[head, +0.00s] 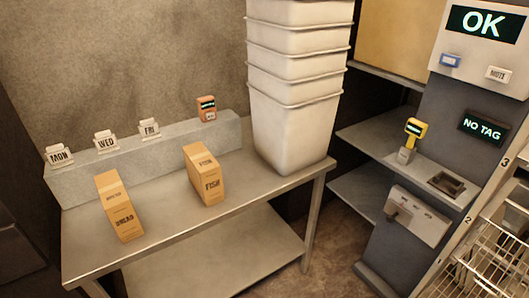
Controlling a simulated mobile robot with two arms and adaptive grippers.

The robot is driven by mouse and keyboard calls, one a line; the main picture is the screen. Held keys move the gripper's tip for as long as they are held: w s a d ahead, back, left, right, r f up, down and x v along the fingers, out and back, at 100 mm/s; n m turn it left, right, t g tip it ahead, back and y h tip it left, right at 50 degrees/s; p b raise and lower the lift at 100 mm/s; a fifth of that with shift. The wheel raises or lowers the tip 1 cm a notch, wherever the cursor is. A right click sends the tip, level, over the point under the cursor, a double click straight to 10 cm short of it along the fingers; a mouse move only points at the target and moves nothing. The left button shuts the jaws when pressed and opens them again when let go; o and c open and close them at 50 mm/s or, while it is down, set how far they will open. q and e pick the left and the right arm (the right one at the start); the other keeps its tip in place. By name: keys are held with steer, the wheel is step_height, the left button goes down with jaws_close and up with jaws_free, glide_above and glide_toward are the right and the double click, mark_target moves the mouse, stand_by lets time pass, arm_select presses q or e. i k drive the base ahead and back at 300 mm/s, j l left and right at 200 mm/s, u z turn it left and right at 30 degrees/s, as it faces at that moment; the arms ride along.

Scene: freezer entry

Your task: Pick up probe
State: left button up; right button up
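Two small handheld devices could be the probe; I cannot tell which from this view alone. A yellow device (416,128) with a small dark display stands upright in a grey holder (405,155) on the shelf at right. An orange device (207,104) with a dark lit display stands on the grey ledge (80,184) at the back of the steel table. Any probe tip is hidden or too small to make out. Neither of my grippers is in view.
The steel table (165,230) holds a bread box (119,208), a fish box (205,177) and stacked white bins (290,125). MON, WED and FRI tags stand on the ledge. At right are an OK screen (481,23), a NO TAG display (483,127) and a wire rack (490,255).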

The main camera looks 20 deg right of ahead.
mark_target(415, 128)
steer(key=z, duration=1.5)
